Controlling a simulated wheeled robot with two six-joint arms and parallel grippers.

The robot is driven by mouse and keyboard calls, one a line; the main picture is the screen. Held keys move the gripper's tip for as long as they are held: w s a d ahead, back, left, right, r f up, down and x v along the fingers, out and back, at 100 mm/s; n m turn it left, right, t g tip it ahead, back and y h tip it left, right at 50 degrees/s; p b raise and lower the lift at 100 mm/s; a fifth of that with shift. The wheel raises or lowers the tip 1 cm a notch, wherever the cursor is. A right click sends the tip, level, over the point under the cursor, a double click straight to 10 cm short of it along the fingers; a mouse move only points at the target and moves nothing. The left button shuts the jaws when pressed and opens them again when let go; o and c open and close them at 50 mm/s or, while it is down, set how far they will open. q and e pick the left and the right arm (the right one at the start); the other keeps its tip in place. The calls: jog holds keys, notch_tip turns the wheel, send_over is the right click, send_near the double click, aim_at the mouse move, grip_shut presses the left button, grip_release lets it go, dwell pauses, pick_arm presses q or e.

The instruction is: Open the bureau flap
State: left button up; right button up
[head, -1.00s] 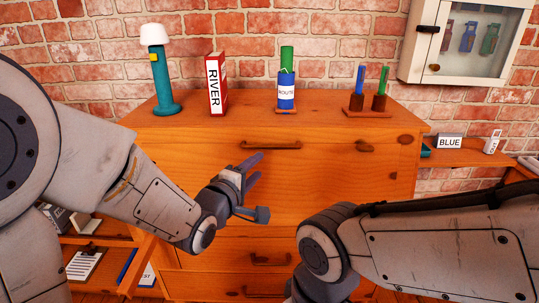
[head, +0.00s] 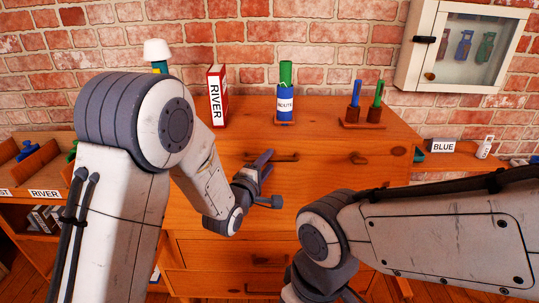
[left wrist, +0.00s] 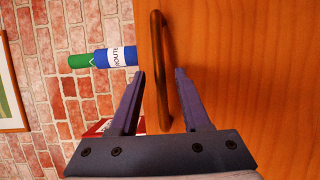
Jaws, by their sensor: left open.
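The wooden bureau's flap (head: 330,180) is the broad upright front panel, and it is shut. A dark bar handle (head: 286,158) sits near its top edge, partly hidden by my left gripper (head: 271,180). In the left wrist view the handle (left wrist: 158,35) runs between the two open fingers of my left gripper (left wrist: 160,72), with gaps to the fingers. I cannot tell whether the fingertips touch the flap.
On the bureau top stand a red RIVER book (head: 217,95), a blue ROUTE cylinder (head: 285,103) with a green piece, and a small stand (head: 362,124). A white-topped lamp (head: 157,52) is mostly hidden. Drawers (head: 230,253) lie below the flap.

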pick_arm(q)
jog(key=shift+x, duration=0.95)
jog(key=shift+c, duration=0.4)
grip_shut()
jog(key=shift+f, duration=0.1)
dwell(0.3)
